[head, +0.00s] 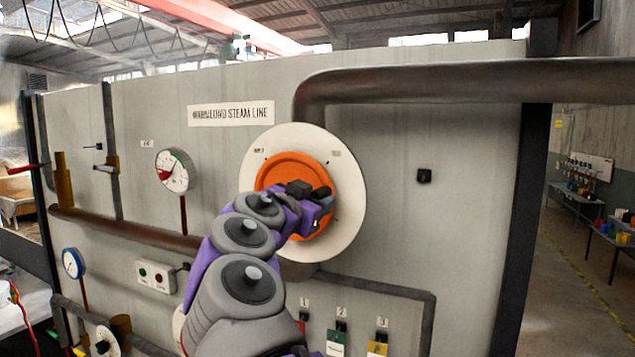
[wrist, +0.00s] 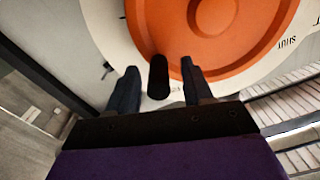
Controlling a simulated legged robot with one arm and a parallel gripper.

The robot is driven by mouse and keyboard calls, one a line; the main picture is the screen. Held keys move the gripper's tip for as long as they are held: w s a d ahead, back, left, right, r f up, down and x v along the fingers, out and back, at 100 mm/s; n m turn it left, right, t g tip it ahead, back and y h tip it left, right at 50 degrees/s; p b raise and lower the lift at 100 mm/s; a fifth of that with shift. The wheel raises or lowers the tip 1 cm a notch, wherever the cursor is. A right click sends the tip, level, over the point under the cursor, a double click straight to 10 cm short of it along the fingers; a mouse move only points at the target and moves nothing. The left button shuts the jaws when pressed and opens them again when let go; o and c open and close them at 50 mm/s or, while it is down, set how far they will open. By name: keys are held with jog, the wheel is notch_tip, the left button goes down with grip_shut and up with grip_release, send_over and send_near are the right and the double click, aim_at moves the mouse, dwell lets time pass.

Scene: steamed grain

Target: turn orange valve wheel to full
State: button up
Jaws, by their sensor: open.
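The orange valve wheel (head: 287,165) is mounted on a round white plate (head: 350,185) on the grey panel. My gripper (head: 310,190) is in front of the wheel and covers its middle and lower right. In the wrist view the wheel (wrist: 155,25) fills the top, with a round recess in its face. My gripper (wrist: 158,72) is open, its two dark fingers apart. A dark cylindrical knob (wrist: 158,78) stands between the fingers, with gaps on both sides. The plate (wrist: 100,25) carries the word "SHUT" at the right. Which mark the wheel points to cannot be told.
A thick pipe (head: 430,82) runs above and right of the wheel. A red-and-white gauge (head: 173,171), a blue-rimmed gauge (head: 73,263) and a button box (head: 156,276) are left. Coloured tags (head: 377,349) hang below. The panel right of the plate is mostly bare.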

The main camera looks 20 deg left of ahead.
jog(key=shift+w+a+r+p, duration=0.1)
jog(key=shift+w+p, duration=0.4)
jog(key=shift+w, duration=0.25)
jog(key=shift+w+d, duration=0.1)
jog(key=shift+d, duration=0.1)
jog(key=shift+d, duration=0.2)
jog(key=shift+a, duration=0.15)
grip_shut()
